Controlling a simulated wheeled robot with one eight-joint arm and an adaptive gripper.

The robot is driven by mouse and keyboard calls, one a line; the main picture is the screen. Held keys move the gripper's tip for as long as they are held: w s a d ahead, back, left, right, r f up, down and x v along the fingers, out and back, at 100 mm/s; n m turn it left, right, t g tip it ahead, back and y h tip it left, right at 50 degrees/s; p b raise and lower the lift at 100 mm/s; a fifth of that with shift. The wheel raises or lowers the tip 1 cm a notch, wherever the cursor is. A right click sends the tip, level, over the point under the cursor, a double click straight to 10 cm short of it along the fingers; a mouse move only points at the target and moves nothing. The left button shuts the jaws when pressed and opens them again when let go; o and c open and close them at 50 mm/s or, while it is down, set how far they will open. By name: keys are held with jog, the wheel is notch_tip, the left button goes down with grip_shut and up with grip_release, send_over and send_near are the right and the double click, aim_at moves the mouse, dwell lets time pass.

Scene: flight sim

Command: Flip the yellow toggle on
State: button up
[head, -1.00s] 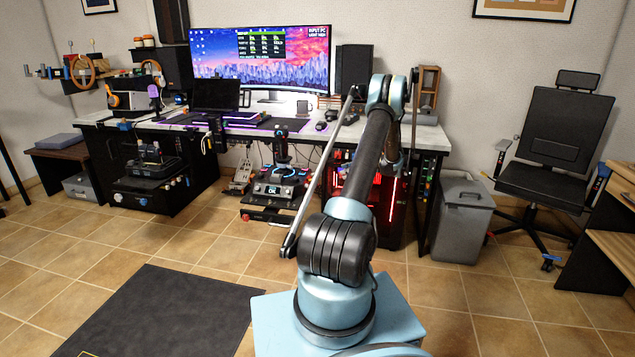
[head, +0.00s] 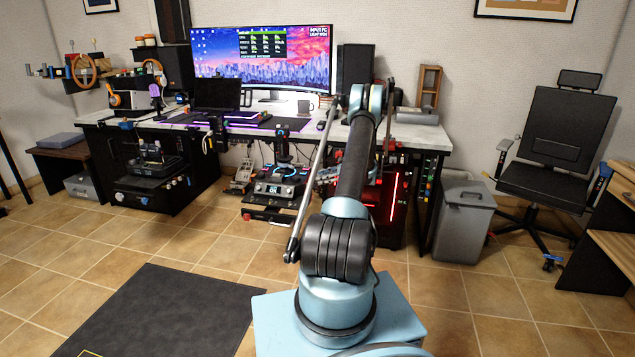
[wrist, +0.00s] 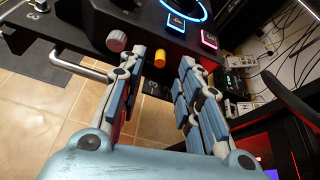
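The yellow toggle (wrist: 160,57) is a short, rounded yellow peg on the front of a black panel (wrist: 140,22) in the wrist view. My gripper (wrist: 172,70) is open, with one finger on each side of the toggle in the picture. The toggle shows between and just beyond the fingertips. I cannot tell whether either finger touches it. In the head view my arm reaches toward the desk and hides its own gripper and the toggle.
A grey knob (wrist: 117,41) sits left of the toggle. A lit pink-edged button (wrist: 209,39) and a blue-ringed dial (wrist: 183,10) are on the panel. A silver handle (wrist: 75,66) lies left of my gripper. Cables hang at the right. A grey bin (head: 463,218) stands right of the desk.

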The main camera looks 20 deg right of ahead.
jog(key=shift+x, duration=1.55)
